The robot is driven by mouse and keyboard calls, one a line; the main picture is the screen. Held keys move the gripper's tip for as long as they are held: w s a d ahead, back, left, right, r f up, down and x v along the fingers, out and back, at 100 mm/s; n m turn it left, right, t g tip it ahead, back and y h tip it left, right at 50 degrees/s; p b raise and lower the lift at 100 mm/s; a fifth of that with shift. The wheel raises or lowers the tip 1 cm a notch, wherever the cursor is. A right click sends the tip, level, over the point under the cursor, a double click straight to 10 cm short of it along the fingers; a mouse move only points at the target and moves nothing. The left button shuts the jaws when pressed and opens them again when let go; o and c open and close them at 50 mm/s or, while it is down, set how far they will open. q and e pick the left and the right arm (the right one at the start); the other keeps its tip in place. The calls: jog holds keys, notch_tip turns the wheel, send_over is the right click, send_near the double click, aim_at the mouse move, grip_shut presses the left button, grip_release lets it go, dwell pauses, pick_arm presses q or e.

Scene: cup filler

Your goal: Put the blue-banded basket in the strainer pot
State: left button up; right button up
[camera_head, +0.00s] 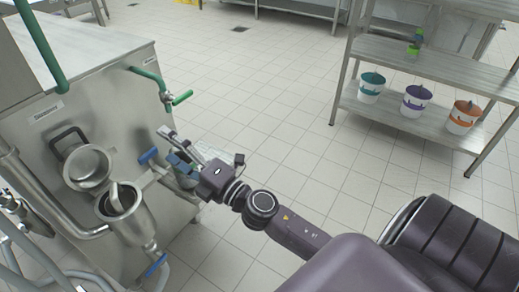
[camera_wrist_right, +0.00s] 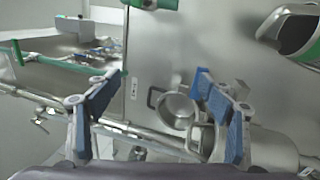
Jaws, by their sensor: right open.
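My right gripper (camera_head: 176,146) is open in front of the steel machine. Its blue-padded fingers stand apart in the wrist view (camera_wrist_right: 160,105), with nothing gripped between them. A round steel pot (camera_head: 88,167) with a black handle is on the machine's front; it also shows in the wrist view (camera_wrist_right: 178,109). A steel funnel-shaped pot (camera_head: 125,212) with a loop inside sits just below. I cannot tell which is the strainer pot. On the shelf stand white baskets with a teal band (camera_head: 371,86), a purple-blue band (camera_head: 414,101) and an orange band (camera_head: 463,117).
Pipes run at the lower left. A two-level metal shelf (camera_head: 420,60) stands at the right. The tiled floor (camera_head: 280,90) between is clear.

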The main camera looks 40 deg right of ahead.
jog(key=s+d+f+m+g+h, duration=0.25)
jog(key=f+m, duration=0.25)
jog(key=f, duration=0.3)
jog(key=s+d+f+m+g+h, duration=0.25)
jog(key=d+f+m, duration=0.2)
jog(key=f, duration=0.25)
jog(key=s+d+f+m+g+h, duration=0.25)
jog(key=f+m+h, duration=0.2)
jog(key=f, duration=0.35)
jog(key=s+a+f+m+g+y, duration=0.1)
jog(key=s+a+f+m+g, duration=0.2)
jog(key=s+f, duration=0.6)
jog(key=s+a+f+m+g+y, duration=0.2)
jog(key=s+f+g, duration=0.4)
jog(key=s+f, duration=0.3)
jog(key=s+m, duration=0.1)
jog(key=s, duration=0.3)
jog(key=shift+a+f+m, duration=0.2)
jog(key=shift+a+m, duration=0.2)
jog(key=shift+w, duration=0.15)
